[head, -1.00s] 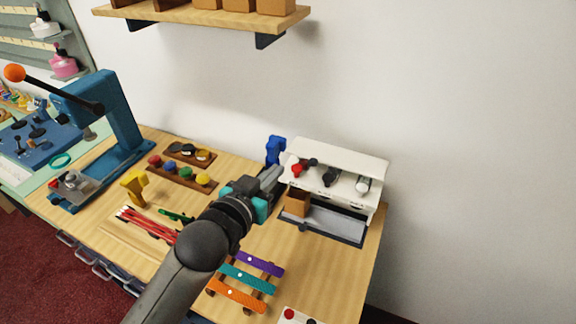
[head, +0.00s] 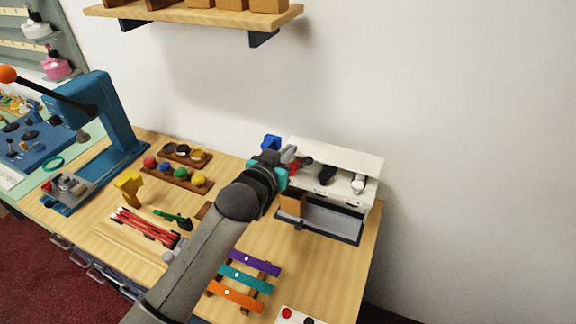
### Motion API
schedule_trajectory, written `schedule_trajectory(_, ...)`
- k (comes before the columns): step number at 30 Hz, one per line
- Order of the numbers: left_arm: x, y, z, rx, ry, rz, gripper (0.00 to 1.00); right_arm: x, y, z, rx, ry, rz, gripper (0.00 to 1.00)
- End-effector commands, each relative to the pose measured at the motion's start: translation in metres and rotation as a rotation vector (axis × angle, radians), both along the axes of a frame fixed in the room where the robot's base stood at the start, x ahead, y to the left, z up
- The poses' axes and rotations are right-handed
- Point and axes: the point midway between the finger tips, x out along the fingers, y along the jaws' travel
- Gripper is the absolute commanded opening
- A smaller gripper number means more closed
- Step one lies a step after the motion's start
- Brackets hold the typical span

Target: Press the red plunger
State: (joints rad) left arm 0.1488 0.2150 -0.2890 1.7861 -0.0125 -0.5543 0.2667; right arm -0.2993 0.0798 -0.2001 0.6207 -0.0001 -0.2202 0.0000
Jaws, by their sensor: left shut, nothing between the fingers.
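The white dispenser (head: 345,153) stands at the back right of the table, with a red, a black (head: 326,176) and a white plunger (head: 358,184) along its front. The red plunger (head: 293,168) is the leftmost and is partly hidden by my left gripper. My left gripper (head: 289,154) is shut and empty, its fingertips right by the red plunger in the picture. I cannot tell whether they touch it. My right gripper is not in view.
A brown block (head: 293,203) sits at the left of the dispenser's grey tray (head: 325,221). A blue object (head: 271,142) stands behind my gripper. A xylophone-like set of coloured bars (head: 245,282) lies in front. A blue lever press (head: 105,120) stands at left.

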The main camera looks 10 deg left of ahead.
Motion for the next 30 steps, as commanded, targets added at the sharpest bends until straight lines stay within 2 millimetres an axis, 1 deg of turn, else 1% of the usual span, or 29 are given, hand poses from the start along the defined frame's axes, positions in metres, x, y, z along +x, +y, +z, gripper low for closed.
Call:
schedule_trajectory(1,0.000,-0.001,-0.011,0.000,0.006,0.000,0.00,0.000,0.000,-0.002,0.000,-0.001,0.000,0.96)
schedule_trajectory(3,-0.001,-0.001,-0.022,0.001,0.005,0.000,0.00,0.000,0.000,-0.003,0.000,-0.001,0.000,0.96)
schedule_trajectory(6,0.000,-0.001,-0.032,0.000,0.003,-0.001,0.00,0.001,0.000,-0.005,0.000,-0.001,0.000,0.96)
schedule_trajectory(11,-0.001,0.000,-0.040,0.000,0.001,-0.001,0.00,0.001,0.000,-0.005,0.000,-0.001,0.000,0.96)
schedule_trajectory(22,-0.001,0.000,-0.042,0.000,0.001,-0.001,0.00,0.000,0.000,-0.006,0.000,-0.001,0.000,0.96)
schedule_trajectory(28,-0.001,0.000,-0.067,-0.001,0.004,0.000,0.00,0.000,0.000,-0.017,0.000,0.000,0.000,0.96)
schedule_trajectory(30,-0.001,0.000,-0.069,-0.001,0.003,0.000,0.00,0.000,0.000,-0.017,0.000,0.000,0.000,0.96)
